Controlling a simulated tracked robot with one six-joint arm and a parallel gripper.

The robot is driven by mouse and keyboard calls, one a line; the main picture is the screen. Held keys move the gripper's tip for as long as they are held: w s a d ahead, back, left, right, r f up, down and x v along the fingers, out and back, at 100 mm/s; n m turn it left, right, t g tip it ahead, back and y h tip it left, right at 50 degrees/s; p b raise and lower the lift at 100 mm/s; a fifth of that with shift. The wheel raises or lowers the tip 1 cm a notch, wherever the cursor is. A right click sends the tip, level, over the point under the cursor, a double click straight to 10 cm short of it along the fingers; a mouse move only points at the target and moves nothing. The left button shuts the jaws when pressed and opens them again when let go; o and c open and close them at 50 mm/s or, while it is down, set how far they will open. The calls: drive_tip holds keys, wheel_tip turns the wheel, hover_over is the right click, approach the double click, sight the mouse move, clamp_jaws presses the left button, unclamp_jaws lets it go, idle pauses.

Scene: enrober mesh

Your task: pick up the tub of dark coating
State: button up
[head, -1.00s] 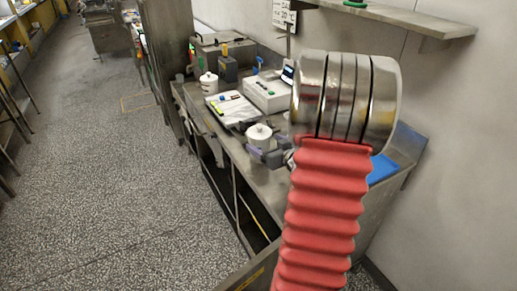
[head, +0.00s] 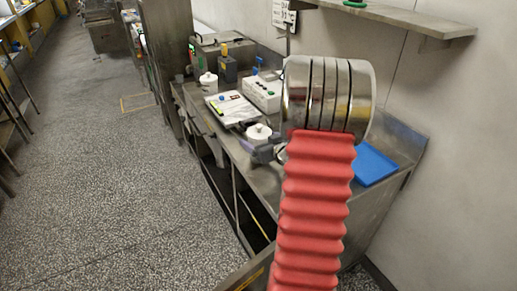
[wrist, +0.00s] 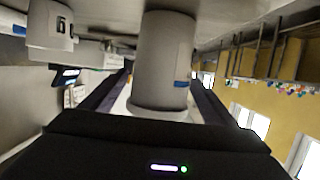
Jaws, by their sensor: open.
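A white lidded tub (head: 258,132) stands on the steel bench, partly hidden by my gripper (head: 262,147) in the head view. In the wrist view, which is upside down, this pale tub (wrist: 162,60) with a blue patch on its side stands between my two open fingers (wrist: 160,88). I see gaps on both sides of it, so the fingers are not closed on it. A second white tub (head: 208,84) stands farther back; it shows in the wrist view with a dark mark (wrist: 50,28). I cannot see the contents of either tub.
A clipboard or tray with coloured items (head: 232,108) and a white control box (head: 262,93) lie behind the near tub. A grey machine (head: 222,50) stands at the back. A blue tray (head: 373,163) lies at the right. A wall shelf (head: 410,17) overhangs the bench.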

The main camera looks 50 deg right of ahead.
idle(0.4)
drive_tip(key=c, duration=1.6)
drive_tip(key=shift+o, duration=0.2)
drive_tip(key=shift+r, duration=0.15)
drive_tip(key=shift+r, duration=4.9)
